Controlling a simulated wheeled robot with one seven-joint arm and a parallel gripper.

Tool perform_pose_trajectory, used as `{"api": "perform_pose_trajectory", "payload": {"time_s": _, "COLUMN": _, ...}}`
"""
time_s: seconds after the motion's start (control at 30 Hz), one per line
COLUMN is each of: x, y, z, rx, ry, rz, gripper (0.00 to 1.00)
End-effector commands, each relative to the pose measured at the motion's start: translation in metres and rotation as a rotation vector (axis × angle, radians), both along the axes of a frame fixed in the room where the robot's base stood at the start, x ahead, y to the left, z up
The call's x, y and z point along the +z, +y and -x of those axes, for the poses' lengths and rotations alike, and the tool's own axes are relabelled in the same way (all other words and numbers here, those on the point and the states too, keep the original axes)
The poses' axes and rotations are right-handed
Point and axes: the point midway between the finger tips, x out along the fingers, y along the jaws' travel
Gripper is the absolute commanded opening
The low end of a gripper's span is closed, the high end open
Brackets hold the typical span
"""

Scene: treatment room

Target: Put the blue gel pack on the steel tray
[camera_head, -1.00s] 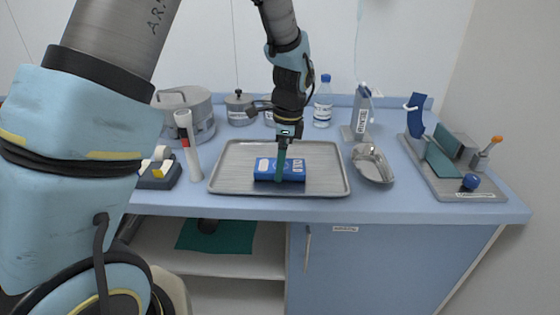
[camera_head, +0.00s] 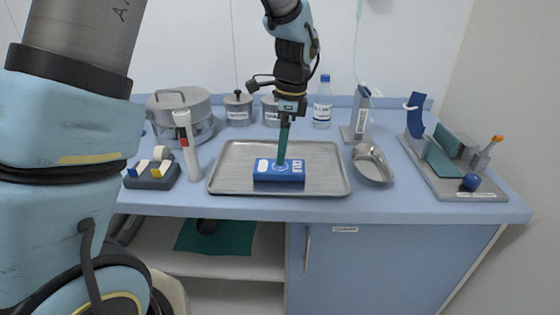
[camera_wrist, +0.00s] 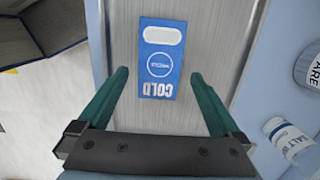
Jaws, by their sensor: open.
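My gripper (camera_head: 282,160) is above the tray, just over and behind the pack. In the wrist view, the gripper (camera_wrist: 158,90) is open, with its two green fingers apart. The gel pack (camera_wrist: 158,62) shows beyond and between the fingertips, with nothing held. The tray (camera_wrist: 205,30) lies under it in that view too.
A steel kidney dish (camera_head: 372,165) stands right of the tray. A white tube (camera_head: 188,150) and a dark block with small rolls (camera_head: 152,174) stand left. Pots (camera_head: 238,108) and a water bottle (camera_head: 323,103) stand behind. A metal fixture (camera_head: 455,165) is at far right.

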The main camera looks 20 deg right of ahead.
Motion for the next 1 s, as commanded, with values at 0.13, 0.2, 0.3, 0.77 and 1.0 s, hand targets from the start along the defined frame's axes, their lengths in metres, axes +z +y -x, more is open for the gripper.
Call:
{"api": "perform_pose_trajectory", "payload": {"time_s": 0.13, "x": 0.030, "y": -0.004, "z": 0.001, "rx": 0.001, "ry": -0.003, "rz": 0.004, "gripper": 1.00}}
{"api": "perform_pose_trajectory", "payload": {"time_s": 0.2, "x": 0.042, "y": -0.005, "z": 0.002, "rx": 0.001, "ry": -0.002, "rz": 0.003, "gripper": 1.00}}
{"api": "perform_pose_trajectory", "payload": {"time_s": 0.3, "x": 0.055, "y": -0.006, "z": 0.002, "rx": 0.001, "ry": -0.001, "rz": 0.002, "gripper": 1.00}}
{"api": "perform_pose_trajectory", "payload": {"time_s": 0.77, "x": 0.066, "y": -0.007, "z": 0.003, "rx": 0.000, "ry": 0.000, "rz": 0.000, "gripper": 1.00}}
{"api": "perform_pose_trajectory", "payload": {"time_s": 1.0, "x": 0.065, "y": -0.007, "z": 0.003, "rx": 0.000, "ry": 0.000, "rz": 0.000, "gripper": 1.00}}
